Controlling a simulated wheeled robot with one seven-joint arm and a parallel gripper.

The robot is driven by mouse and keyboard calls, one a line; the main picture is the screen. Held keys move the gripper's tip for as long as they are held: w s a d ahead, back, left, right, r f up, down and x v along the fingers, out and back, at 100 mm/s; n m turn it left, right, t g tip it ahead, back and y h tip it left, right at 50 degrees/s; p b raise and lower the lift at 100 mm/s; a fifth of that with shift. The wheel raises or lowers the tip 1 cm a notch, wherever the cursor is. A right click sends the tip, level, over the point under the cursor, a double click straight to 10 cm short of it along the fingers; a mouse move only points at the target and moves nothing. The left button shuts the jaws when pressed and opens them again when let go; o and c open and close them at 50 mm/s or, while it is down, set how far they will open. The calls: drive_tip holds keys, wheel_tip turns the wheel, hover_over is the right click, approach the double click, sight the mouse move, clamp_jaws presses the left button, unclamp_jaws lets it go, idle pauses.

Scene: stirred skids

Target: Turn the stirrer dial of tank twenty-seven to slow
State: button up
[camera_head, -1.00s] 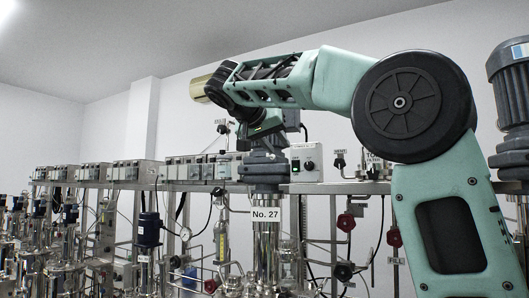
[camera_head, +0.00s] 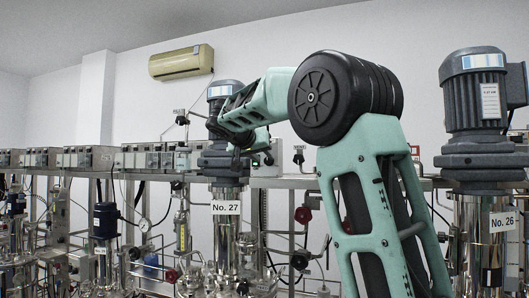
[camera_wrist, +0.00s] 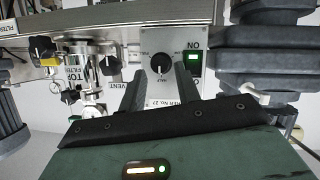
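Tank twenty-seven (camera_head: 227,240) is a steel vessel with a "No. 27" label, under a grey motor in the head view. In the wrist view, which appears upside down, its stirrer panel (camera_wrist: 154,90) is a pale plate partly hidden by my fingers. The black round dial (camera_wrist: 160,63) sits on it with a light pointer mark; its exact setting is too small to read. A green lamp (camera_wrist: 190,57) glows beside it. My gripper (camera_wrist: 160,70) is open, its two dark fingers pointing at the panel, one to each side of the dial. I cannot tell whether they touch it.
Tank twenty-six (camera_head: 485,245) stands at the right with its grey motor (camera_head: 480,95). In the wrist view, black knobs (camera_wrist: 110,65) and valve fittings are left of the panel, and a grey ribbed motor body (camera_wrist: 258,70) is close on the right.

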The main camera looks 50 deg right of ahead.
sight(268, 161)
drive_tip(key=shift+p+x, duration=0.3)
drive_tip(key=shift+x, duration=0.9)
drive_tip(key=c, duration=0.7)
